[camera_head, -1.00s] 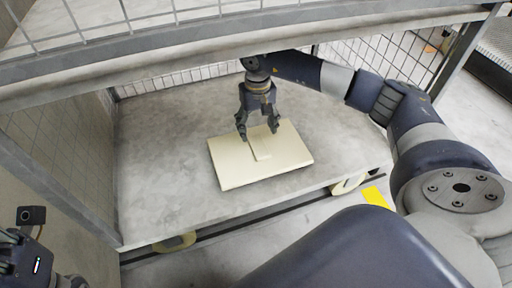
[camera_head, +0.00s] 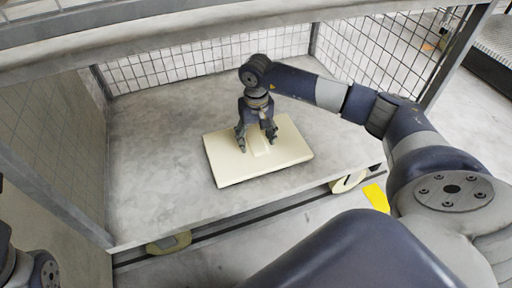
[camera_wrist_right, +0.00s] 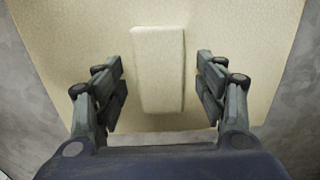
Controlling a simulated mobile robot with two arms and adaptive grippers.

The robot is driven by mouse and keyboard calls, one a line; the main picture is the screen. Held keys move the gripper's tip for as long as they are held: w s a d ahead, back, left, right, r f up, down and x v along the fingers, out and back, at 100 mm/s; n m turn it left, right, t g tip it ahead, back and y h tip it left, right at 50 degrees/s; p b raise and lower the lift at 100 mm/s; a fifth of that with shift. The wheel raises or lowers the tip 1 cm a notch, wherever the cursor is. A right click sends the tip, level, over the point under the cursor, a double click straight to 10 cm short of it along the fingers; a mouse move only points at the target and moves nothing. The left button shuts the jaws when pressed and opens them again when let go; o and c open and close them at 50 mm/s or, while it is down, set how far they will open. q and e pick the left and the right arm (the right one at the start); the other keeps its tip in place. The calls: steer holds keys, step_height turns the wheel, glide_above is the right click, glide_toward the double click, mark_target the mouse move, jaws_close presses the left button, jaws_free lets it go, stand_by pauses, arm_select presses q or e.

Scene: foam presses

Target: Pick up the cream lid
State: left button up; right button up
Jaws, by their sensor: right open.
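The cream lid (camera_head: 285,158) is a flat, pale slab with a raised bar-shaped handle (camera_head: 260,145) in its middle. It lies on the grey shelf surface. My right gripper (camera_head: 257,146) is above the lid with its fingers on either side of the handle. In the right wrist view the gripper (camera_wrist_right: 160,90) is open, and the handle (camera_wrist_right: 158,70) stands between the fingers with gaps on both sides. The lid (camera_wrist_right: 80,40) fills most of that view. At the lower left of the head view only part of my left arm shows; its fingers are not seen.
The grey shelf (camera_head: 150,150) is clear around the lid. Wire mesh walls (camera_head: 190,65) and metal posts enclose it, with a frame beam (camera_head: 200,25) across the top. Pale wheels (camera_head: 168,243) and a yellow mark (camera_head: 376,197) are at the front edge.

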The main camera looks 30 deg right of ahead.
steer(key=c, duration=1.1)
steer(key=shift+o, duration=0.2)
